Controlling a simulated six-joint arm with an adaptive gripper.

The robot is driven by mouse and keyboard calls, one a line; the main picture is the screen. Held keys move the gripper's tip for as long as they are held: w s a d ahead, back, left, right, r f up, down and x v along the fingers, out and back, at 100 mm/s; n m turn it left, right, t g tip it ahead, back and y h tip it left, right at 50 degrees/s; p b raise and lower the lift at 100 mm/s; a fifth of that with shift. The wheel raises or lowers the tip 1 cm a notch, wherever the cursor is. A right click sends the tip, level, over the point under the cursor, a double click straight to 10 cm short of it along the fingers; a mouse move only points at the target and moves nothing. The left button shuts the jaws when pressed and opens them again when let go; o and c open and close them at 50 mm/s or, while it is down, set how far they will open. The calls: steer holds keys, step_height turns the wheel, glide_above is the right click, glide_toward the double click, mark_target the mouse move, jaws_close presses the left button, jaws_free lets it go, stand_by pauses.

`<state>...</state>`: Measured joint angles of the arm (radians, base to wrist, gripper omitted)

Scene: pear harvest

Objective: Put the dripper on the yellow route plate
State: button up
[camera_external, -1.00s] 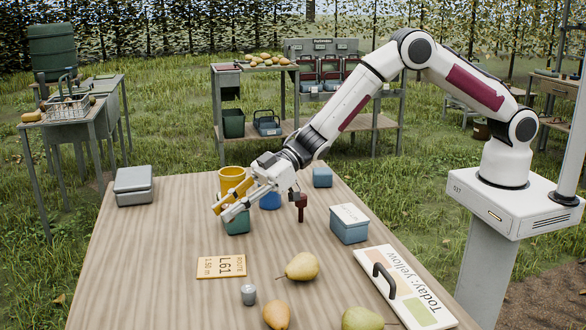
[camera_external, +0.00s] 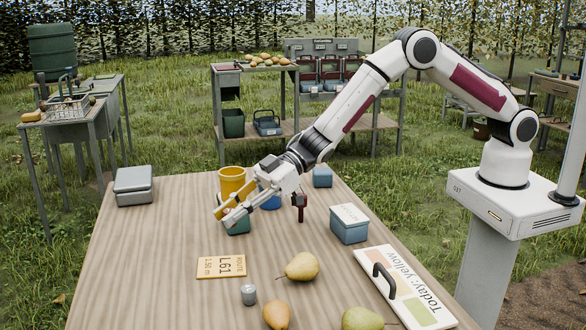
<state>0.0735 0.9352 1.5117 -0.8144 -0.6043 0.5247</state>
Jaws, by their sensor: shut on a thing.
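The yellow route plate (camera_external: 221,266), marked "L61", lies flat and bare on the table. My gripper (camera_external: 222,219) is above the table, behind the plate, and points down to the left. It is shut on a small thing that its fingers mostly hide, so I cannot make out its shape. I cannot pick out the dripper clearly anywhere. A teal cup (camera_external: 239,226) is close to the fingertips, partly covered by them. A yellow cup (camera_external: 232,177) and a blue cup (camera_external: 272,202) stand behind the gripper.
A grey cylinder (camera_external: 248,295), a pear (camera_external: 301,267) and other fruit lie near the plate. A blue-grey box (camera_external: 349,224) and a "Today: yellow" board (camera_external: 408,290) are to the right. A lidded grey box (camera_external: 134,186) is at the back left. The table's left side is clear.

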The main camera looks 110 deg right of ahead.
glide_above(235, 263)
steer(key=shift+w+a+f, duration=0.1)
steer(key=shift+f, duration=3)
steer(key=shift+f, duration=0.15)
steer(key=shift+f, duration=1.75)
steer(key=shift+f, duration=0.15)
steer(key=o, duration=0.8)
steer(key=shift+r, duration=0.2)
